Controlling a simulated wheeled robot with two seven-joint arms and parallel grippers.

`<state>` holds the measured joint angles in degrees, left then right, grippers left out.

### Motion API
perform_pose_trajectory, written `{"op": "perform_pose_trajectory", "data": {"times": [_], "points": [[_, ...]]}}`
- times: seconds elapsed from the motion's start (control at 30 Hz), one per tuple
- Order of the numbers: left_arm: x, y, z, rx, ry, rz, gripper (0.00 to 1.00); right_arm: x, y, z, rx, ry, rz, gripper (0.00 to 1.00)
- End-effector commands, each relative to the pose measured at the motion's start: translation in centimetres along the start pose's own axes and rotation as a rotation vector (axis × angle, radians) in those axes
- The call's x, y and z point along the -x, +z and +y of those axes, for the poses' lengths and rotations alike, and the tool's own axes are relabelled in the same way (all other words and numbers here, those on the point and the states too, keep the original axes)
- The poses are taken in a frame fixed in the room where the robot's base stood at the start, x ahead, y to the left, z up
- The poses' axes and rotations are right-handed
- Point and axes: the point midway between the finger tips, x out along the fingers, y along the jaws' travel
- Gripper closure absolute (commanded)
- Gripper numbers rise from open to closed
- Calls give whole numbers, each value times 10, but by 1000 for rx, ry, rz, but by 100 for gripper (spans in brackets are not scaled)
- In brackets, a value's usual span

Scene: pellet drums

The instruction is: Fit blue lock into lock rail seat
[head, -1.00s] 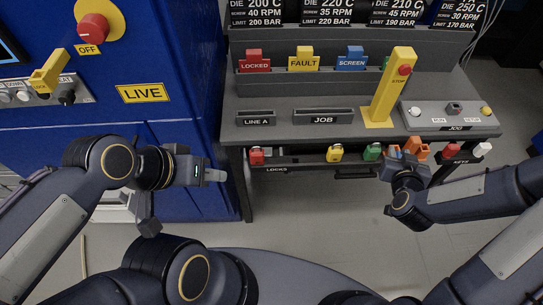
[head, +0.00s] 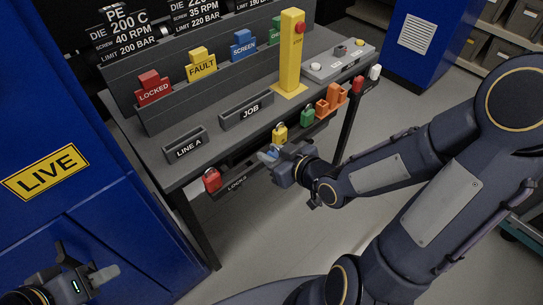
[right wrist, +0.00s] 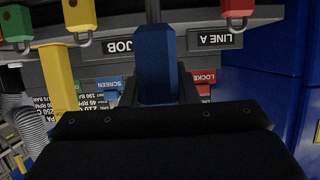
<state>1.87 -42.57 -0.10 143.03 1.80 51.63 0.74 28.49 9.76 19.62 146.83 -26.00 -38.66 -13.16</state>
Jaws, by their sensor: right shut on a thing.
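My right gripper (head: 279,164) is shut on the blue lock (head: 267,154), in front of the lock rail. The lock also shows in the right wrist view (right wrist: 157,65), upright between the fingers. The lock rail (head: 246,176) runs under the table's front edge. A red lock (head: 212,180) hangs at its left end, a yellow lock (head: 280,133) and a green lock (head: 307,116) further right. The blue lock is at the space between red and yellow. Whether it touches the seat is hidden. My left gripper (head: 92,277) is at the lower left, away from the rail; its opening is unclear.
The table carries a LINE A holder (head: 187,148), a JOB holder (head: 247,111) and a yellow stop post (head: 290,55). Orange holders (head: 331,99) sit right of the green lock. A blue cabinet (head: 50,120) stands at the left. The floor in front is clear.

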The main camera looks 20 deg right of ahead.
Motion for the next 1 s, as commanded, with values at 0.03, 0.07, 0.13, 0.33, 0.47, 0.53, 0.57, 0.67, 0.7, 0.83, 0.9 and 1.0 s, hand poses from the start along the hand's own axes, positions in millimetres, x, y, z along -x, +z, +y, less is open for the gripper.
{"op": "perform_pose_trajectory", "data": {"times": [0.03, 0.07, 0.13, 0.33, 0.47, 0.53, 0.57, 0.67, 0.7, 0.83, 0.9, 1.0], "points": [[0, 0, 0, 0, 0, 0, 64, 0, -1, 0, 0, 0, 1, 99], [0, 0, 0, 0, 0, 0, 64, 0, -1, 0, 0, 0, 1, 99], [0, 0, 0, 0, 0, 0, 64, 0, 0, 0, 1, 1, 2, 99], [-9, 4, -4, 0, 0, 0, 64, -9, 0, 0, 5, 0, 3, 99], [-17, 9, -8, 0, 0, 0, 64, -23, -4, 0, 5, -1, 5, 99], [-22, 11, -10, 0, 0, 0, 64, -32, -5, 0, 4, 1, 4, 99], [-24, 12, -11, 0, 0, 0, 64, -35, -6, 0, 5, 0, 5, 99], [-31, 16, -14, 0, 0, 0, 64, -47, -10, 0, 5, 0, 5, 99], [-34, 17, -16, 0, 0, 0, 64, -51, -11, 0, 4, 0, 3, 99], [-43, 22, -20, 0, 0, 0, 64, -67, -15, 0, 4, 0, 4, 99], [-47, 24, -22, 0, 0, 0, 64, -75, -18, 0, 2, 0, 4, 99], [-53, 27, -24, 0, 0, 0, 64, -86, -21, 0, 2, 1, 3, 99]]}}
